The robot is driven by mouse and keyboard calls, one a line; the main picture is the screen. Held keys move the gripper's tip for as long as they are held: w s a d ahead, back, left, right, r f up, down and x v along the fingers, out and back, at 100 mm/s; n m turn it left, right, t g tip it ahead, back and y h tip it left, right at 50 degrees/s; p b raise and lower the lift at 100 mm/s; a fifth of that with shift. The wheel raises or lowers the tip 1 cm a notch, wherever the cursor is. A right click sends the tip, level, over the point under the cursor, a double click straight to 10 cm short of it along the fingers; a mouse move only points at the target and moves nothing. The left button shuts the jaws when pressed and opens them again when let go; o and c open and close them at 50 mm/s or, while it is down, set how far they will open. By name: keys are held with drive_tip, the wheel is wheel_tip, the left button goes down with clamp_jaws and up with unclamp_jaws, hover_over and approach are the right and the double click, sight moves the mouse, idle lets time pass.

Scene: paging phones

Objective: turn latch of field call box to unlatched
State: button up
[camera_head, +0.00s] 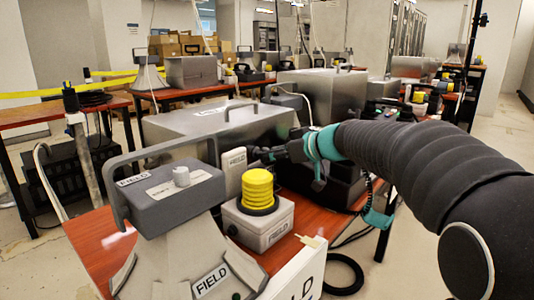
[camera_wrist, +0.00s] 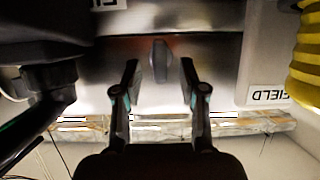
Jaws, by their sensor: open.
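The field call box appears to be the grey metal box (camera_head: 190,125) with a FIELD label and a top handle, on the red-brown table. Its metal face (camera_wrist: 215,55) fills the upper middle of the wrist view. A small grey upright oval latch (camera_wrist: 161,60) stands out from that face. My gripper (camera_wrist: 159,78) is open, with one finger on each side of the latch and a visible gap on both sides. In the head view my gripper (camera_head: 268,154) reaches the box's front from the right; the latch is hidden there.
A yellow ribbed beacon (camera_head: 258,186) on a white base stands close in front of my gripper. A pale FIELD-labelled unit (camera_head: 234,168) is beside the gripper. A grey horn-shaped device (camera_head: 175,190) with a knob stands at front left. Free floor shows at right.

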sight(267, 165)
drive_tip(key=shift+x, duration=1.5)
clamp_jaws()
drive_tip(key=shift+d, duration=0.1)
drive_tip(key=shift+f+m+g+b, duration=0.2)
drive_tip(key=shift+m+g+b, duration=0.2)
drive_tip(key=shift+m+b, duration=0.3)
drive_tip(key=shift+w+m+g+y+b, duration=0.1)
drive_tip(key=shift+m+g+y+b, duration=0.45)
drive_tip(key=shift+m+b, duration=0.3)
drive_tip(key=m+g+y+b, duration=0.1)
drive_tip(key=m+y, duration=0.1)
drive_tip(key=m, duration=0.2)
drive_tip(key=shift+d+b, duration=0.1)
drive_tip(key=shift+b, duration=0.25)
drive_tip(key=shift+y, duration=0.25)
